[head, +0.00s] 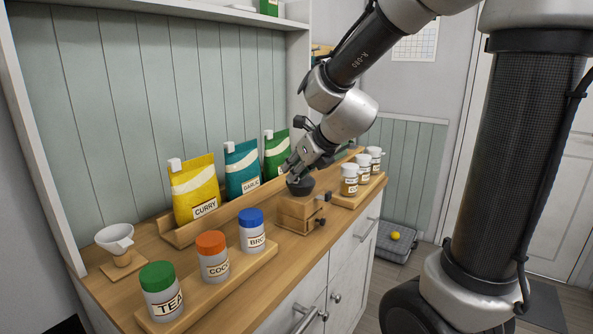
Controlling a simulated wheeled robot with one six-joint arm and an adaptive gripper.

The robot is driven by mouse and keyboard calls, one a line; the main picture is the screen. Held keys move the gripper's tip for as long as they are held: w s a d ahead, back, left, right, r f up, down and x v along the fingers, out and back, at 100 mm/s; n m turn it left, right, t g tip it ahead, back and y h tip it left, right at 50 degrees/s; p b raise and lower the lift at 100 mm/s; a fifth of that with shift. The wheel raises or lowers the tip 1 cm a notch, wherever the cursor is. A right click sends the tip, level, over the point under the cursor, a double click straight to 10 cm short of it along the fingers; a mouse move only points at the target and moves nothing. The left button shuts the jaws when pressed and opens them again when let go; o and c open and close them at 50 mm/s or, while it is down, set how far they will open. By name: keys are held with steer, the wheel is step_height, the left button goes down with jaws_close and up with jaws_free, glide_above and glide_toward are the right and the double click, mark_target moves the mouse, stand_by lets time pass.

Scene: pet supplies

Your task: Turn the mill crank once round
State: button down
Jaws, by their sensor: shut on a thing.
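The mill (298,213) is a small wooden box with a dark bowl-shaped top (301,187). It stands on the wooden counter near the front edge. Dark knobs show on its right side and front. My gripper (291,168) reaches down from the upper right, just above the dark top. It is shut on the mill crank, but the crank's arm and handle are mostly hidden by the fingers.
Yellow (195,190), teal (242,168) and green (277,153) pouches stand behind the mill. Lidded jars stand on a front-left board (222,284), small jars on a right-hand board (372,190). A white dripper (115,238) is at far left.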

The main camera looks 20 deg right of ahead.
stand_by(0.3)
steer(key=c, duration=1.2)
jaws_free()
steer(key=shift+r, duration=0.1)
steer(key=v, duration=1.1)
steer(key=shift+s+r, duration=0.3)
steer(key=shift+d, duration=0.1)
